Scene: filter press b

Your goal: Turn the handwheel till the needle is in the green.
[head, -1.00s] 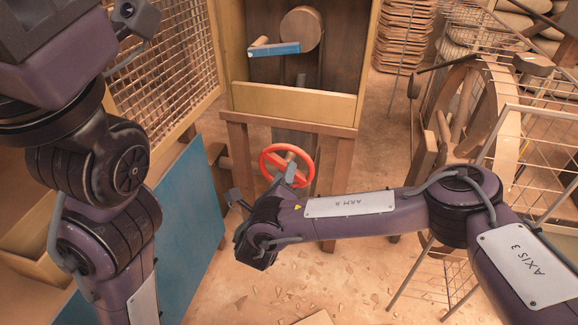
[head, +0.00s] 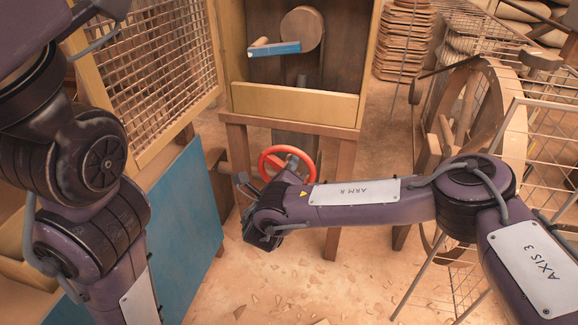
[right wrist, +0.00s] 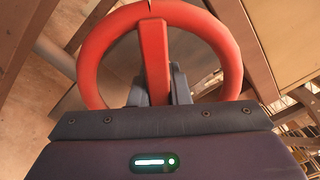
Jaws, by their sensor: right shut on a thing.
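The red handwheel (head: 264,160) is on the front of the wooden press frame, below its yellow board. My right gripper (head: 291,165) is at the wheel, largely hidden behind my own wrist. In the right wrist view, the wheel's rim (right wrist: 231,62) arches over the jaws and a red spoke (right wrist: 154,50) runs down between the dark fingers (right wrist: 155,94). The gripper is shut on the handwheel, apparently at this spoke. No dial, needle or green zone can be made out in either view. My left arm fills the left side, and its gripper is outside the picture.
The wooden press frame (head: 236,135) stands behind the wheel, with a blue bar (head: 276,48) and a round wooden block (head: 302,28) in its upper bay. A blue panel (head: 185,220) leans at left. Wire racks crowd the right. The floor in front holds scattered chips.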

